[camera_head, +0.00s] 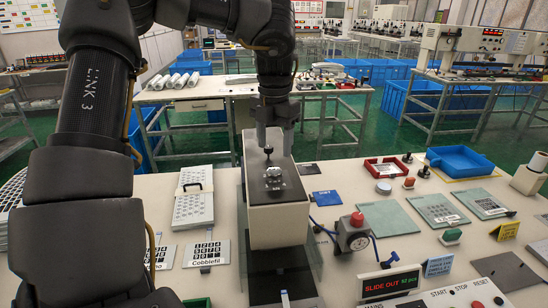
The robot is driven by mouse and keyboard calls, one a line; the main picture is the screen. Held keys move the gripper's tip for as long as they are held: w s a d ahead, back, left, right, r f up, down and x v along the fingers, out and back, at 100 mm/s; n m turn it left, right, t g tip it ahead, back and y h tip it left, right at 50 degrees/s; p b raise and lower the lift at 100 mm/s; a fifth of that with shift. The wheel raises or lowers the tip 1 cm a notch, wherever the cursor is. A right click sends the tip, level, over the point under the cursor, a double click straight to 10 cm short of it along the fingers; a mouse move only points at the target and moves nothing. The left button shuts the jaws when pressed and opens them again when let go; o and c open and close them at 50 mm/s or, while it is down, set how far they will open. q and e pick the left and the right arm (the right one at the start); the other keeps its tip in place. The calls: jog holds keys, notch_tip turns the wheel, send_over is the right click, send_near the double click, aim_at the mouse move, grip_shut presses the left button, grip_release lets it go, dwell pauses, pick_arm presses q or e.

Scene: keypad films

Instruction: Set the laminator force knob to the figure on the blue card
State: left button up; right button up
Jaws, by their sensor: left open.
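My left gripper (274,147) comes down from the top of the picture, open, over the dark top of a white press-like machine (276,225), which seems to be the laminator. A small black knob (268,151) shows between and just below its fingertips; whether they touch it I cannot tell. A silver fitting (274,179) sits nearer on the same top. A blue-edged standing sign (438,266) is at the lower right. The knob's setting cannot be read. My right gripper is not in view.
A gauge with a red knob (353,229) stands right of the machine. A red tray (384,168), a blue tray (460,161) and green-grey plates (388,218) lie further right. A "SLIDE OUT" display (390,283) stands in front.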

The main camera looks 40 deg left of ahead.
pick_arm(q)
jog(key=shift+r, duration=1.55)
